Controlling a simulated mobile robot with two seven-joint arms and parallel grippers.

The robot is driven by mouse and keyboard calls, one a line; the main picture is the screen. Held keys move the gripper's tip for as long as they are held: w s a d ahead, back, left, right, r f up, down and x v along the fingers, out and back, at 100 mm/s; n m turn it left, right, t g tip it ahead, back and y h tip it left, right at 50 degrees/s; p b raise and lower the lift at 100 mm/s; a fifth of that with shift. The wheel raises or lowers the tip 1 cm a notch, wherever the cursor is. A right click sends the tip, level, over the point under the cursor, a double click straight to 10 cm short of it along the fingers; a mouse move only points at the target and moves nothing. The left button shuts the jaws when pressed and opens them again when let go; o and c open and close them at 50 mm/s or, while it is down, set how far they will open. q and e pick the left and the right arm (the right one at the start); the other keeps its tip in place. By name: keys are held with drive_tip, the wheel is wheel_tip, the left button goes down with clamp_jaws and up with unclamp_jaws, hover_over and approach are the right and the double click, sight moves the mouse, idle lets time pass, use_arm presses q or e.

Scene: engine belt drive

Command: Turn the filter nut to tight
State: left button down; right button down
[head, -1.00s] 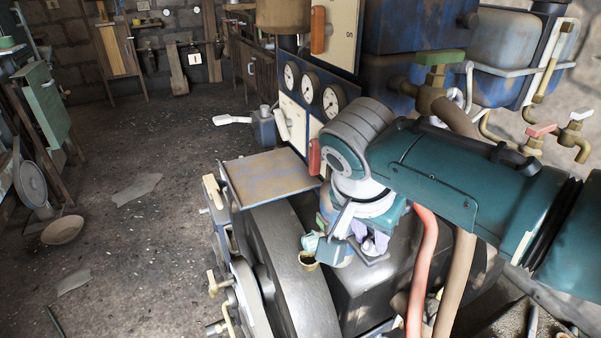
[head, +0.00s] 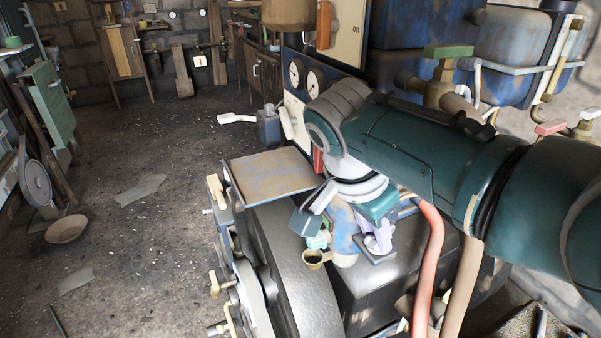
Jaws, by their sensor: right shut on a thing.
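My right gripper (head: 340,236) reaches in from the right and points down over the front of the engine. One dark finger is on the left and one on the right, with a worn blue part (head: 343,231) between them. This appears to be the filter nut, but the fingers and wrist hide much of it, so its angle cannot be read. A lilac piece (head: 378,236) shows by the right finger. A pale teal fitting (head: 317,241) and a brass cup (head: 314,259) sit just below the left finger. My left gripper is not in view.
A flat worn plate (head: 268,169) and a large dark wheel (head: 295,265) stand left of the gripper. A red hose (head: 429,265) and a tan hose (head: 463,280) run close on the right. Gauges (head: 314,82) are behind. Open floor lies left.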

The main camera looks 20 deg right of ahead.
drive_tip(key=c, duration=0.7)
unclamp_jaws()
drive_tip(key=shift+d, duration=0.1)
drive_tip(key=shift+r, duration=0.1)
